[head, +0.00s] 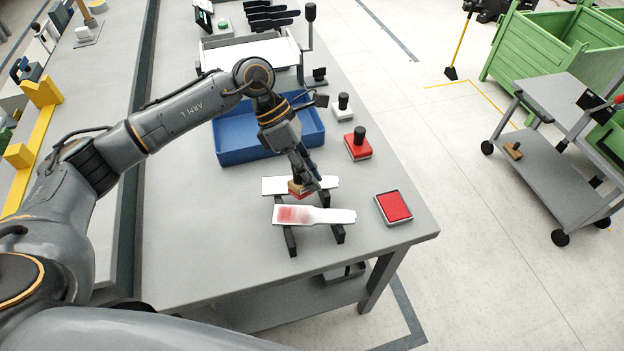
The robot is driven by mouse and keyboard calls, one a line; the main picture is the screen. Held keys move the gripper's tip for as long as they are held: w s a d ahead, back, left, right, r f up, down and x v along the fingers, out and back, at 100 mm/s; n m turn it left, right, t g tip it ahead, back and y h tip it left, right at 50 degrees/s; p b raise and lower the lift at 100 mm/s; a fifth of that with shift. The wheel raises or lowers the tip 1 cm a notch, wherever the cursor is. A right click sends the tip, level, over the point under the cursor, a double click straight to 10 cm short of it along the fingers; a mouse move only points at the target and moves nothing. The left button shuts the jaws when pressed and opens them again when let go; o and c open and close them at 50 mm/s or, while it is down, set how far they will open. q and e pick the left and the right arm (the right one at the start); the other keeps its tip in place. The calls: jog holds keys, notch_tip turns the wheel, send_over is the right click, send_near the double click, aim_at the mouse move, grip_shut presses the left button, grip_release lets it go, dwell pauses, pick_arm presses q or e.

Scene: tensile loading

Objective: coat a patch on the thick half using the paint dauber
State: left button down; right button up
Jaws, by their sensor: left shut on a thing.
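My left gripper (306,181) is shut on the paint dauber (296,188), a tan block with a red underside. It holds the dauber low, at or just above the rear white specimen (272,186), whose middle it partly hides; contact cannot be told. The front white specimen (331,216) lies across two black support bars (290,240). A smeared red patch (294,214) covers part of its wider left half. The red paint pad (393,207) lies open on the table to the right. My right gripper is not in view.
A blue tray (233,144) stands behind the specimens. A red block with a black knob (357,147) and a white one (343,107) stand to its right. The grey table (215,230) is clear at front left. A green crate (535,55) and grey cart (548,160) stand beyond.

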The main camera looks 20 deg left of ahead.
pick_arm(q)
jog(key=shift+w+r, duration=0.1)
jog(key=shift+r, duration=0.45)
jog(key=shift+w+r+p, duration=0.1)
jog(key=shift+r+p, duration=0.2)
jog(key=shift+r, duration=0.8)
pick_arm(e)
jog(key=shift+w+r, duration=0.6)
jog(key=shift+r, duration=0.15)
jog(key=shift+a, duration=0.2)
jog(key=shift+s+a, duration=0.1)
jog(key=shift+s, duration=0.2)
